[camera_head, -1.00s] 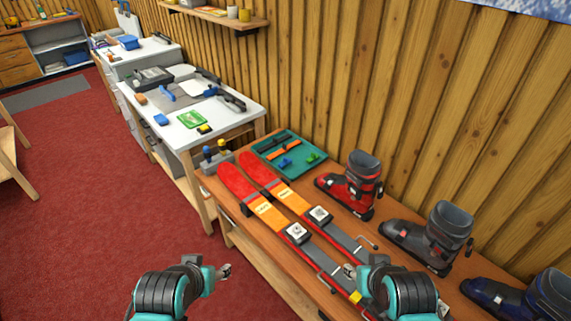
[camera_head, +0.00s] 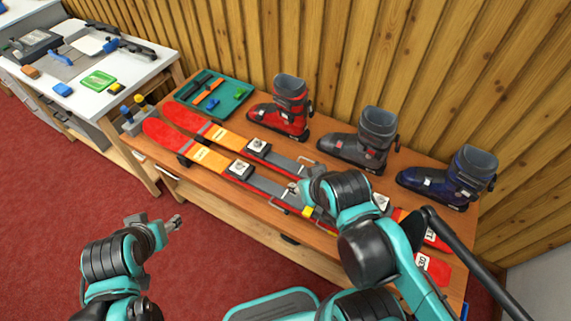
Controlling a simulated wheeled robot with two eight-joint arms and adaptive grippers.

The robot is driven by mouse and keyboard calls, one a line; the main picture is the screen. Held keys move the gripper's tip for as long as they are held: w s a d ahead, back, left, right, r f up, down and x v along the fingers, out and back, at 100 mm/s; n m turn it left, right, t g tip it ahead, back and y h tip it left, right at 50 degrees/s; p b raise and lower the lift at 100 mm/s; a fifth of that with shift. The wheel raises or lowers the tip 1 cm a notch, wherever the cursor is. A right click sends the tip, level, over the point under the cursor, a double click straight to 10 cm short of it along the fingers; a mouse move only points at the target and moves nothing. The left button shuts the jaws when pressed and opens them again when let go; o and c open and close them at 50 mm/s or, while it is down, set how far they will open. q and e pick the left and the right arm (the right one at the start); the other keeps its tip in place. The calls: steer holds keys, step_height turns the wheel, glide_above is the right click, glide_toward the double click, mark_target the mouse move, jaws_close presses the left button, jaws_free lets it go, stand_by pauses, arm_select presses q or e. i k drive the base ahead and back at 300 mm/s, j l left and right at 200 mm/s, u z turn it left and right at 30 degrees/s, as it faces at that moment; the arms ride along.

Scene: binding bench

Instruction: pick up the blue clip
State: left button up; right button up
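A small blue piece, which looks like the blue clip (camera_head: 213,103), lies in the front part of the green tray (camera_head: 229,113) on the wooden bench. An orange tool (camera_head: 207,92) and a small green piece (camera_head: 239,92) lie in the same tray. My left gripper (camera_head: 175,221) is over the red floor in front of the bench, well away from the tray. My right gripper (camera_head: 293,189) is over the skis, to the right of the tray and apart from it. Both grippers are too small to tell whether they are open.
A pair of red and orange skis (camera_head: 205,152) runs along the bench. A red boot (camera_head: 286,110), a grey boot (camera_head: 362,142) and a blue boot (camera_head: 450,180) stand behind them. A small grey holder (camera_head: 134,121) is at the left end. A white table (camera_head: 128,75) stands farther left.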

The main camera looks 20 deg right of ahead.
mark_target(213, 102)
steer(key=z, duration=0.6)
steer(key=i+j+z, duration=0.1)
steer(key=j+z, duration=0.3)
steer(key=i+j+z, duration=0.1)
steer(key=j+z, duration=0.8)
steer(key=j, duration=0.45)
steer(key=k+j, duration=0.1)
steer(key=j, duration=0.45)
steer(key=j+z, duration=0.15)
steer(key=j, duration=0.4)
steer(key=k, duration=0.05)
